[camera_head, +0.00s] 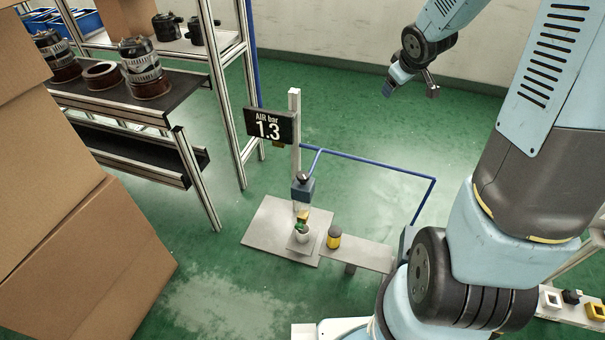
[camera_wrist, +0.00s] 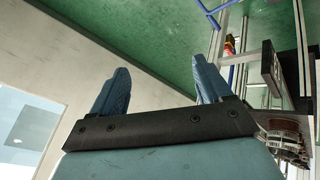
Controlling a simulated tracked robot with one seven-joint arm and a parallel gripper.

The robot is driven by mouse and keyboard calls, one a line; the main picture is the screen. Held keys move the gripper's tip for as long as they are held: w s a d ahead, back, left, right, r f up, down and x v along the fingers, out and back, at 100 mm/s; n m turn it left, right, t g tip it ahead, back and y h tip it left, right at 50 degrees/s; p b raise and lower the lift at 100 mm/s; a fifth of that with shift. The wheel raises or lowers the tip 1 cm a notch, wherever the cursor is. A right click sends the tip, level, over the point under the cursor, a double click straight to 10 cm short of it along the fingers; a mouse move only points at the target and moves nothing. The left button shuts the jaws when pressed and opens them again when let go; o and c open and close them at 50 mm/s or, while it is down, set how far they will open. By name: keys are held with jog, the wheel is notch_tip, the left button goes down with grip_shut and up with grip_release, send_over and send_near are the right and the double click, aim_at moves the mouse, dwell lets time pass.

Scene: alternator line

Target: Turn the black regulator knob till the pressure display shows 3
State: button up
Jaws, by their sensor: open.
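The pressure display (camera_head: 270,126) is a dark panel on a grey post and reads "AIR bar 1.3". Below it, the black regulator knob (camera_head: 303,177) sits on top of a blue regulator body (camera_head: 303,190), upright on the post. My gripper (camera_head: 410,91) is at the upper right of the head view, high and well to the right of the knob, apart from it. In the wrist view my gripper (camera_wrist: 160,66) shows two blue fingers spread wide with nothing between them. The knob cannot be made out in the wrist view.
A blue air pipe (camera_head: 370,163) runs right from the regulator. A yellow-and-black can (camera_head: 334,238) stands on a grey bench below. Cardboard boxes (camera_head: 90,260) fill the left, and a rack (camera_head: 165,100) holds alternator parts. Green floor is open between gripper and post.

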jog(key=w+a+f+n+y, duration=0.2)
jog(key=w+f, duration=0.3)
jog(key=f, duration=0.6)
jog(key=n+g+y, duration=0.2)
jog(key=n+y, duration=0.2)
jog(key=y, duration=0.7)
send_near(305, 175)
jog(key=x, duration=1)
jog(key=shift+w+a+f, duration=0.1)
jog(key=shift+a+f, duration=0.05)
jog(key=shift+a, duration=0.2)
jog(key=shift+c, duration=0.3)
jog(key=c, duration=0.9)
